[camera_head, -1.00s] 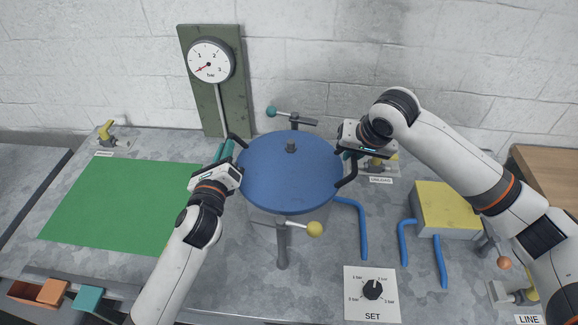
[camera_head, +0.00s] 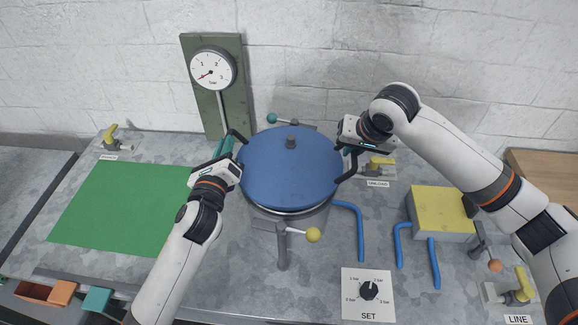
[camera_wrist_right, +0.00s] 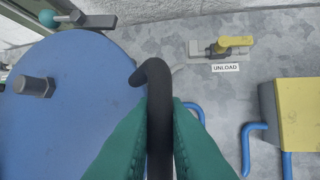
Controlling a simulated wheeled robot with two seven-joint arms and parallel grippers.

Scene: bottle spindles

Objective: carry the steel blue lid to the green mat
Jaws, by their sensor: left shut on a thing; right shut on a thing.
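The steel blue lid (camera_head: 290,172) is a round disc with a dark central knob. It sits slightly raised and tilted above the metal vessel (camera_head: 300,217), whose pale rim shows under its front edge. My left gripper (camera_head: 229,146) is shut on the lid's black left handle. My right gripper (camera_head: 352,150) is shut on the black right handle (camera_head: 348,172). In the right wrist view, the teal fingers (camera_wrist_right: 160,120) clasp that handle, with the lid (camera_wrist_right: 75,115) at left. The green mat (camera_head: 125,208) lies bare on the bench, left of the vessel.
A gauge on a green board (camera_head: 215,85) stands behind the vessel. Clamp levers with a teal ball (camera_head: 272,118) and a yellow ball (camera_head: 313,235) flank the vessel. Blue pipes and a yellow-topped box (camera_head: 442,208) are at right. The UNLOAD valve (camera_head: 378,163) is behind the right gripper.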

